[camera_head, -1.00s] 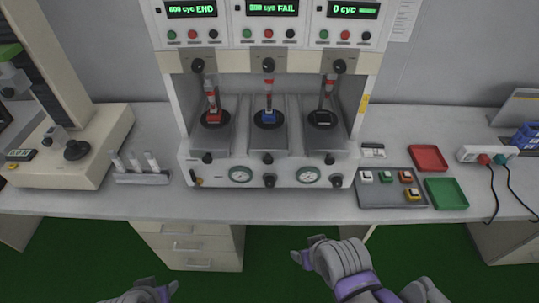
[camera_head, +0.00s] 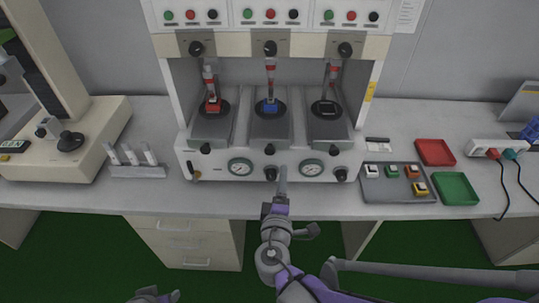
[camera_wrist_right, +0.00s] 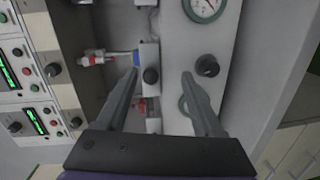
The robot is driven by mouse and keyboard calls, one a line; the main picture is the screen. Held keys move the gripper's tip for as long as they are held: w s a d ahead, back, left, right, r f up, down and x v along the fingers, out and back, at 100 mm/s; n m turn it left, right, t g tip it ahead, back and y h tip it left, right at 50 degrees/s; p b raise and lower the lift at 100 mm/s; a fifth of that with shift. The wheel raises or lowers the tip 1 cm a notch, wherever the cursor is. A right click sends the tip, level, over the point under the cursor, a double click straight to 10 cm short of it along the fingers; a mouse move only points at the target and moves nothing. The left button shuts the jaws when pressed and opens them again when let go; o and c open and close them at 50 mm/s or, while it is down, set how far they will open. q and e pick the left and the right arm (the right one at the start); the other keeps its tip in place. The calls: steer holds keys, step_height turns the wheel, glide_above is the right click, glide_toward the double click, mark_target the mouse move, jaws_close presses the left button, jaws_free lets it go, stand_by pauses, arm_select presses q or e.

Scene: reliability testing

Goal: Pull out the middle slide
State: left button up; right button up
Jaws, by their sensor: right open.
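The middle slide (camera_head: 270,128) is a grey plate in the central bay of the test machine, with a blue block (camera_head: 270,106) on it. Its black front knob (camera_head: 270,149) also shows in the right wrist view (camera_wrist_right: 151,75). My right gripper (camera_head: 283,172) points at the machine's front, just below and right of that knob. In the right wrist view the fingers (camera_wrist_right: 160,74) are open, and the knob appears between their tips, with no visible contact. My left gripper (camera_head: 155,297) is cut off at the bottom edge; its jaws are unclear.
Similar slides stand left (camera_head: 212,128) and right (camera_head: 329,128). The front panel has gauges (camera_head: 240,167) and a lower middle knob (camera_head: 270,174) close to my right gripper. A switch tray (camera_head: 375,193), a red tray (camera_head: 435,152) and a green tray (camera_head: 455,188) lie to the right.

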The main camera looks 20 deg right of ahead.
mark_target(269, 153)
steer(key=w, duration=0.3)
steer(key=w+n+t, duration=0.1)
steer(key=w, duration=0.3)
steer(key=w+n+t+y, duration=0.1)
steer(key=w, duration=0.3)
steer(key=shift+w+r, duration=0.1)
steer(key=shift+r, duration=0.25)
jaws_close()
steer(key=shift+a, duration=0.1)
